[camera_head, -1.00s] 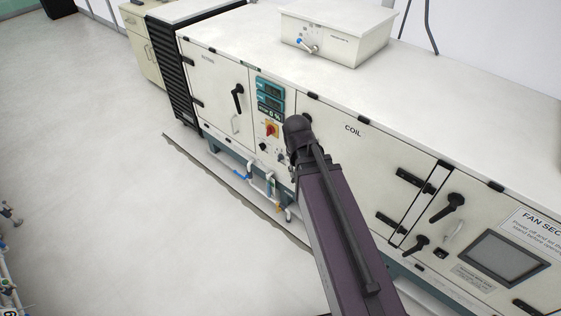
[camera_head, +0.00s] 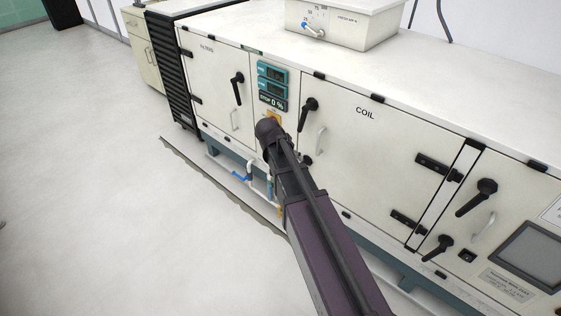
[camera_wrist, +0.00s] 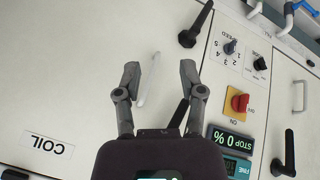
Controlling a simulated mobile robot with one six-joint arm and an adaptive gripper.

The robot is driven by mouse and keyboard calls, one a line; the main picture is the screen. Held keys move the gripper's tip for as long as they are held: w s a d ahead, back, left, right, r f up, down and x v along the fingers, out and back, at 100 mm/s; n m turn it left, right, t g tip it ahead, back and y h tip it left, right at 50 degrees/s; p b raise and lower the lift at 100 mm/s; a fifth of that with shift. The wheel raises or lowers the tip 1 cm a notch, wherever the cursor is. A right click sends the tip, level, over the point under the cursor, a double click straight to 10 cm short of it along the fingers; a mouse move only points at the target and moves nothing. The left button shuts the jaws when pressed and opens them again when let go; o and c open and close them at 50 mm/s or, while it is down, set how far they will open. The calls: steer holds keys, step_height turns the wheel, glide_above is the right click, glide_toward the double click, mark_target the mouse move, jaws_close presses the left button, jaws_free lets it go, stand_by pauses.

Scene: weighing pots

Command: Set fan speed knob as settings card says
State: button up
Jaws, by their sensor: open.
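In the upside-down wrist view, a dark fan speed knob (camera_wrist: 230,46) with numbers around it sits on the white control panel, right of my gripper (camera_wrist: 160,70). My gripper is open, with nothing between its fingers, and apart from the knob. A second dark knob (camera_wrist: 260,63) is beside it. The display (camera_wrist: 230,140) reads STOP 0 %; it also shows in the head view (camera_head: 272,102). In the head view my arm hides the knobs and my fingers. I can make out no settings card.
A red rotary switch (camera_wrist: 238,103) on a yellow plate sits between the knobs and the display. Black door handles stick out at the COIL door (camera_head: 308,113) and the filter door (camera_head: 236,88). Pipes (camera_head: 249,182) run low in front of the cabinet. The floor at left is clear.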

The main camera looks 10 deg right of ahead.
steer(key=w+a+f+m+t+h+b, duration=0.2)
steer(key=w+a+f+t+b, duration=0.1)
steer(key=w+f+b, duration=0.5)
steer(key=w+a+f+m+t+h+b, duration=0.2)
steer(key=w+a+f+b, duration=0.4)
steer(key=b, duration=1)
steer(key=w+f, duration=0.3)
steer(key=w, duration=0.2)
steer(key=shift+w+a+m+t+h, duration=0.2)
steer(key=shift+w+m+t+h, duration=0.2)
steer(key=shift+d, duration=0.1)
steer(key=b+x, duration=0.5)
steer(key=x, duration=0.8)
steer(key=shift+w+d+f, duration=0.15)
steer(key=shift+d+f, duration=0.05)
steer(key=shift+r, duration=0.1)
jaws_close()
steer(key=shift+d, duration=0.1)
